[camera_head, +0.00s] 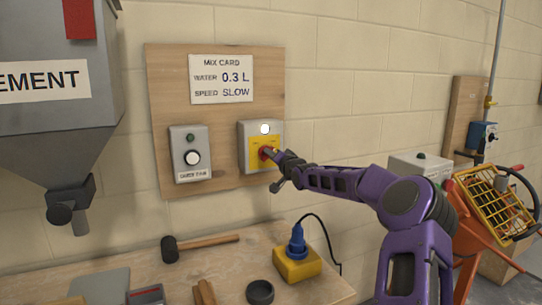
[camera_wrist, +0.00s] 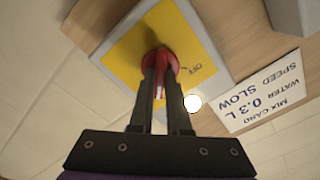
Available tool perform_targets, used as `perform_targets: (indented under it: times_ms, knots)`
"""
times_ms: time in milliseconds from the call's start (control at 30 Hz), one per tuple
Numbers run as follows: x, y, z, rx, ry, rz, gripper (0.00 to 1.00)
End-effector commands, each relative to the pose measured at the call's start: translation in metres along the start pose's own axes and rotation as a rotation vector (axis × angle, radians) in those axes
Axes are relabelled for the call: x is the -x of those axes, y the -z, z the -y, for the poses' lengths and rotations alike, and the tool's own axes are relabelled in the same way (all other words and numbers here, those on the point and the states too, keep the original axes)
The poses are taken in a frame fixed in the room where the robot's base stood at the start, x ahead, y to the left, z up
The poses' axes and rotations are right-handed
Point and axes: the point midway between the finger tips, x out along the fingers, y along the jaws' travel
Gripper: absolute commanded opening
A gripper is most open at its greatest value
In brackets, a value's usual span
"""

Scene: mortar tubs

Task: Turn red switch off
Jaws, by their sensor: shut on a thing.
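The red switch (camera_head: 264,153) is a red rotary knob on a yellow plate, on a grey box (camera_head: 245,130) fixed to a wooden board. In the wrist view the red switch (camera_wrist: 157,62) sits on the yellow plate (camera_wrist: 130,60), with "OFF" printed beside it. My gripper (camera_head: 272,153) reaches it from the right. In the wrist view my gripper (camera_wrist: 160,70) has its two fingers shut on the switch's handle, one on each side. A white round lamp (camera_head: 265,129) is on the box above the switch. The fingers hide part of the switch.
Below, a bench (camera_head: 200,265) holds a mallet (camera_head: 200,242) and a yellow block with a blue plug (camera_head: 297,262). A cement hopper (camera_head: 60,110) is at left.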

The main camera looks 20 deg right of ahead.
Motion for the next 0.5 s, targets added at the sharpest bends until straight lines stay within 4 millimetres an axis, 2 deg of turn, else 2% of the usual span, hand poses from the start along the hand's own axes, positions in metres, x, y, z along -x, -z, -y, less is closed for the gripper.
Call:
perform_targets:
  times_ms: [267,500]
  knots:
    - [0.0001,0.0007,0.0012,0.106,0.000,0.000,0.00]
    - [-0.0001,0.0002,0.0026,0.304,0.000,0.000,0.00]
